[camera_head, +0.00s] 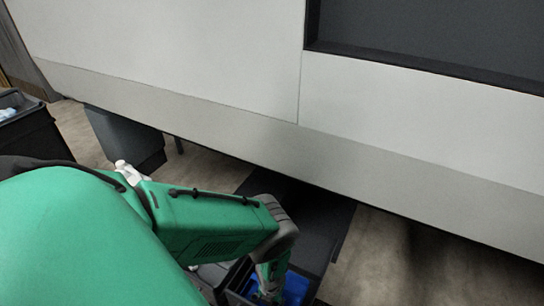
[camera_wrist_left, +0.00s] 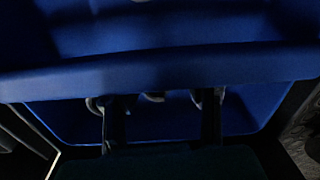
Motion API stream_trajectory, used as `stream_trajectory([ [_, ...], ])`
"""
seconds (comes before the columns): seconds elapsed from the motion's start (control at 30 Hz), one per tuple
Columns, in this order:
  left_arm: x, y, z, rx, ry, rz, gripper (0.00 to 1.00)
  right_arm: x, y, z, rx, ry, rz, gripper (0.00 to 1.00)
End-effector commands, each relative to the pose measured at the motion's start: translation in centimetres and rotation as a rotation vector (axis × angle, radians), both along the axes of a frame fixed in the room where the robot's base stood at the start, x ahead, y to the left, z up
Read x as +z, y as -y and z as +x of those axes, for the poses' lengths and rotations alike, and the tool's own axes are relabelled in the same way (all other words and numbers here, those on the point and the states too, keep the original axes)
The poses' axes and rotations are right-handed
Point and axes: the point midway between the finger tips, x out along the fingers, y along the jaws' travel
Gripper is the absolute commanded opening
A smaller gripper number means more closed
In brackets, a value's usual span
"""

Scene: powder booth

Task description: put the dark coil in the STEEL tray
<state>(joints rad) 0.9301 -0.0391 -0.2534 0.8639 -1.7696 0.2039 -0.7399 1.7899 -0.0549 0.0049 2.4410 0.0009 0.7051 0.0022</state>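My left gripper (camera_wrist_left: 162,115) shows in the left wrist view as two dark fingers standing well apart, with blue surface between them. It is at a blue bin (camera_wrist_left: 180,72), with the fingertips beyond the bin's near blue edge. The blue bin also shows at the bottom of the head view (camera_head: 296,287), where my green left arm reaches down to it and hides part of it. Small greyish bits show near the fingertips, too dark to identify. I cannot make out the dark coil or the steel tray. My right gripper is not in view.
A large pale booth panel (camera_head: 190,55) fills the upper head view, with its lower edge close above my forearm. A dark grey box (camera_head: 125,138) stands on the floor at left, and a black bin (camera_head: 30,135) at the far left. Bare floor (camera_head: 420,260) lies at right.

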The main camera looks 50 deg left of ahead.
Motion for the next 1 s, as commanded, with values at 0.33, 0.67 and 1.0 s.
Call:
stream_trajectory([
  [0.33, 1.0, 0.0, 0.1, -0.001, 0.002, -0.004, 0.36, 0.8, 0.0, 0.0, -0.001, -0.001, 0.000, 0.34],
  [0.67, 6.8, -0.1, 0.2, 0.002, 0.003, -0.002, 0.36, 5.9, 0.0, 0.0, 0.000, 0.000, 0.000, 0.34],
  [1.0, 11.4, -0.3, 0.1, 0.000, 0.001, -0.003, 0.36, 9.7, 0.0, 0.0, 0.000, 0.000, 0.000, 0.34],
])
